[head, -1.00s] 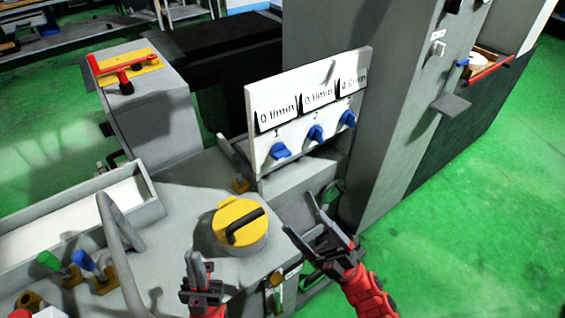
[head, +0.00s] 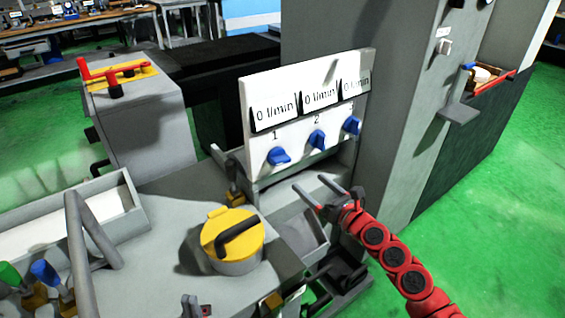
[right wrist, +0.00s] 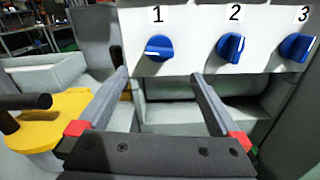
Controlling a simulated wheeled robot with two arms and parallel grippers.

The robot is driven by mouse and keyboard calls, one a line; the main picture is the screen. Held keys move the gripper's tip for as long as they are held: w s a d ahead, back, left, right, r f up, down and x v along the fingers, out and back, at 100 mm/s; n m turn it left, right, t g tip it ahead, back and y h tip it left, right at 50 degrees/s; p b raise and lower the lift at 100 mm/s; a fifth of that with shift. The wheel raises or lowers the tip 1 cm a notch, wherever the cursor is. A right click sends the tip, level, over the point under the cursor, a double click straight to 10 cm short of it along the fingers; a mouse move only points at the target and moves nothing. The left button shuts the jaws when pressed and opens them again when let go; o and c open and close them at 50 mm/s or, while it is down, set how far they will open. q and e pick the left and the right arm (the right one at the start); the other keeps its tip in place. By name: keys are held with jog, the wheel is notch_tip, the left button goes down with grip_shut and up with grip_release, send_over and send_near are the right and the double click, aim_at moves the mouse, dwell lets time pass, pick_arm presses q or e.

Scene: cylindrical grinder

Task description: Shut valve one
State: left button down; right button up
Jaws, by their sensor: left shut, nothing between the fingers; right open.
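Valve one is the blue knob (head: 279,156) under the number 1 on the white panel (head: 262,145). It also shows in the right wrist view (right wrist: 159,48), turned so that its grip lies roughly sideways. The knobs for 2 (head: 317,139) and 3 (head: 352,125) stand more upright or tilted. All three displays read 0 l/min. My right gripper (head: 325,192) is open and empty, below and in front of the panel, apart from the knobs. My left gripper (head: 195,304) is shut and empty at the bottom edge of the head view, only its tip showing.
A yellow round lid (head: 232,240) with a black handle stands left of my right gripper. A grey tray (head: 135,205) and blue and green levers (head: 45,272) are at the left. A tall grey column (head: 400,110) rises right of the panel.

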aim_at(284, 161)
jog(key=x, duration=1.2)
jog(key=shift+w, duration=0.2)
jog(key=shift+w+a+f, duration=0.1)
jog(key=shift+w+a, duration=0.45)
jog(key=shift+a, duration=0.05)
jog(key=c, duration=1.2)
jog(key=shift+c, duration=0.2)
